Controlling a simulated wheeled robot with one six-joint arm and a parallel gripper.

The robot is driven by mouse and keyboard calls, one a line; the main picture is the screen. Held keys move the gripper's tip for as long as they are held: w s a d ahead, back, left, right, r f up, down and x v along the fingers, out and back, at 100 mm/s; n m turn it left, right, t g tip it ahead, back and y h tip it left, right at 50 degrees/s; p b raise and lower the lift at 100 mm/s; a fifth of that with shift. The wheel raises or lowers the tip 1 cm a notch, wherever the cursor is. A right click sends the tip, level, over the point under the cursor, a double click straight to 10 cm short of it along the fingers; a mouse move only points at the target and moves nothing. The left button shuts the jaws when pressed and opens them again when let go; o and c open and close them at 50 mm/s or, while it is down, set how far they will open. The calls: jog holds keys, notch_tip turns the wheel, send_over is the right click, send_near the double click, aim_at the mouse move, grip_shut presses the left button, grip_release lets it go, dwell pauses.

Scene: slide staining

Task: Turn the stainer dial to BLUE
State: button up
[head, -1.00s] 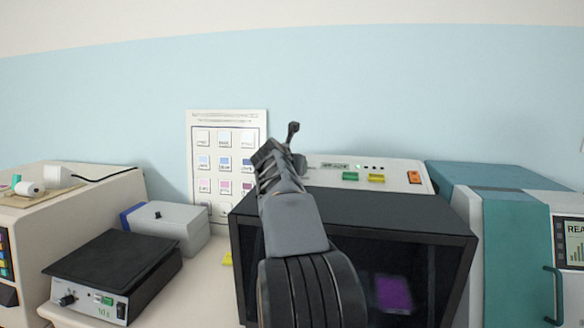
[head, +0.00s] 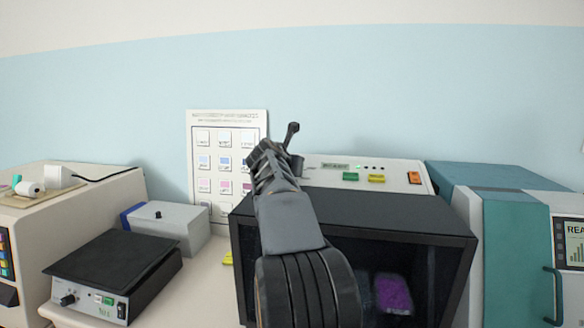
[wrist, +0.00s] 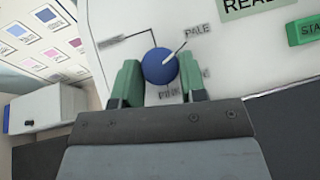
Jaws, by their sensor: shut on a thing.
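The stainer dial (wrist: 158,63) is a round blue knob on the white stainer panel (wrist: 240,65) in the wrist view. Its white pointer line slants to the upper right, towards the printed word PALE (wrist: 197,31). Below the dial is a label starting with PINK (wrist: 170,94), partly hidden by my fingers. A label at the upper left of the dial is too blurred to read. My gripper (wrist: 160,80) has green fingertips on either side of the dial and is shut on it. In the head view my gripper (head: 268,160) hides the dial.
The stainer's panel carries a small display (head: 335,166), a green button (head: 351,176), a yellow button (head: 376,179) and an orange switch (head: 414,177). A dark open-fronted box (head: 400,220) stands in front. A colour chart (head: 228,120) is behind my gripper to the left.

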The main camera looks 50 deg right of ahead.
jog(key=m+g+p, duration=0.3)
jog(key=m, duration=0.1)
jog(key=shift+w+r+h, duration=0.25)
jog(key=shift+r+h, duration=0.05)
jog(key=m+g+p, duration=0.2)
jog(key=m+p, duration=0.1)
jog(key=shift+w+r+p, duration=0.1)
jog(key=shift+w+p, duration=0.05)
jog(key=shift+p, duration=0.15)
jog(key=m+g+y+p, duration=0.1)
jog(key=m+g+p, duration=0.1)
jog(key=shift+w+m, duration=0.1)
jog(key=shift+m, duration=0.2)
jog(key=shift+f+m+g+y+p, duration=0.3)
jog(key=shift+m+g+y+p, duration=0.2)
jog(key=shift+m+g, duration=0.55)
jog(key=shift+m, duration=0.35)
jog(key=o, duration=0.9)
jog(key=shift+w, duration=0.1)
